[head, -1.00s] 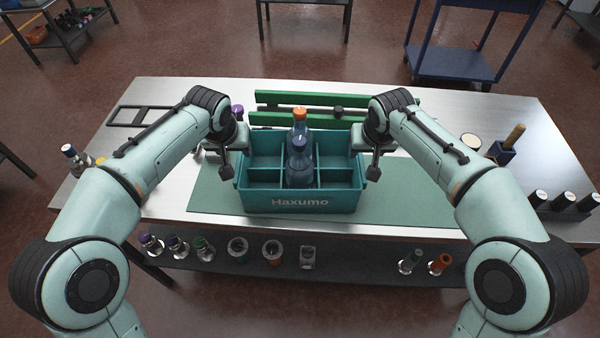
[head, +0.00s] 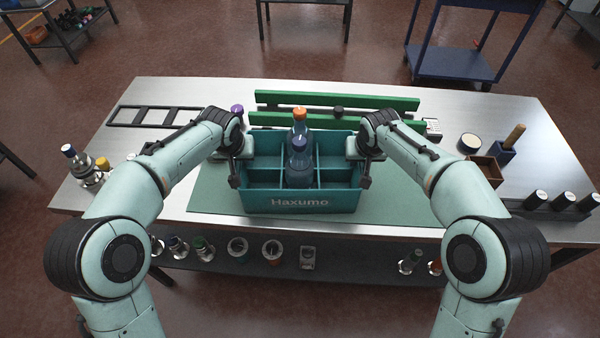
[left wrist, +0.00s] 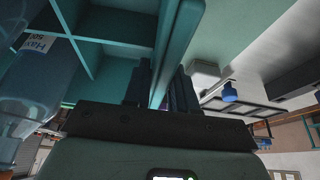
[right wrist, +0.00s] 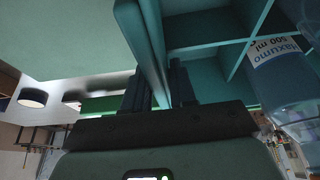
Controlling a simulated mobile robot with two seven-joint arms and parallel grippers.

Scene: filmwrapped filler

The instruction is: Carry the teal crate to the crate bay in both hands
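The teal crate (head: 300,203), marked Haxumo and split into compartments, stands level on a green mat on the table. Two bottles stand in its middle column, one with an orange cap (head: 300,113) and a nearer one with a purple-blue cap (head: 299,145). My left gripper (head: 240,160) is at the crate's left wall; in the left wrist view its fingers (left wrist: 160,88) lie close against both faces of the wall. My right gripper (head: 360,162) holds the right wall likewise, its fingers (right wrist: 160,88) on either side. I cannot tell which place is the crate bay.
Green slats (head: 335,101) stand behind the crate. A black frame (head: 150,117) lies back left; bottles (head: 85,165) stand at the left edge. A brown box (head: 484,170) and black-capped cylinders (head: 563,201) are at right. The mat (head: 410,195) is bare right of the crate.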

